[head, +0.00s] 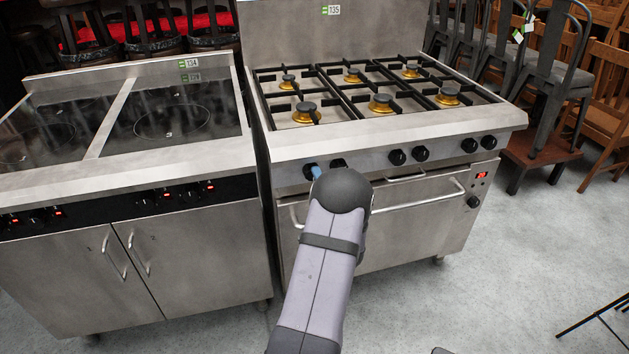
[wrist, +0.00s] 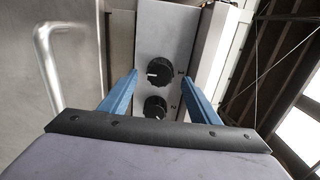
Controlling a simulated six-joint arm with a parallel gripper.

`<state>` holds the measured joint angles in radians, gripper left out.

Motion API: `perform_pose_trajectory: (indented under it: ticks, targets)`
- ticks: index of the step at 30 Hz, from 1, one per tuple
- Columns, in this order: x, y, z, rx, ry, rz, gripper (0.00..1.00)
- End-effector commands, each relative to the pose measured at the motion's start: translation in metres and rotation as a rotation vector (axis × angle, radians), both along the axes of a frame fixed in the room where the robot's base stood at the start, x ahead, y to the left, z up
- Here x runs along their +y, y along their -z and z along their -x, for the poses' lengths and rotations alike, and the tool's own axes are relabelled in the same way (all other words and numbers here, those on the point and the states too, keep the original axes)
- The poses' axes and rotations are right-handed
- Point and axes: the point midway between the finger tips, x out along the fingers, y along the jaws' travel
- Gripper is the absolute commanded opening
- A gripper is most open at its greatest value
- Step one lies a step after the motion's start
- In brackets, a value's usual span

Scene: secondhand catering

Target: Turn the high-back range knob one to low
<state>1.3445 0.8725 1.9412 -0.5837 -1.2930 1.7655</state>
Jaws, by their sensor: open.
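The high-back range (head: 400,135) is a steel gas range with several burners and a row of black knobs on its front panel. Knob one (wrist: 160,73) is round and black in the wrist view, with a white mark pointing left and the label 1 at its right. In the head view knob one (head: 307,171) is partly hidden by my gripper (head: 316,172). Knob two (wrist: 155,107) sits just below knob one in the wrist view. My gripper (wrist: 160,79) is open, its blue fingers on either side of the knobs, apart from them.
A steel induction range (head: 190,230) with black glass tops stands to the left. The oven door handle (head: 425,200) runs below the knobs and shows at the left in the wrist view (wrist: 55,75). Stacked chairs (head: 545,75) stand at the right; the floor in front is mostly clear.

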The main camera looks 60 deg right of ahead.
Motion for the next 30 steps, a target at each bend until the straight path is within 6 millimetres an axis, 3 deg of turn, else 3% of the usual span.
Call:
perform_pose_trajectory:
  ticks: [9,24,30]
  targets:
    - [0.020,0.000,0.021,-0.001,0.001,0.001,0.56]
    - [0.022,0.000,0.022,0.001,0.000,0.001,0.56]
    - [0.021,0.002,0.022,0.088,0.001,0.076,0.56]
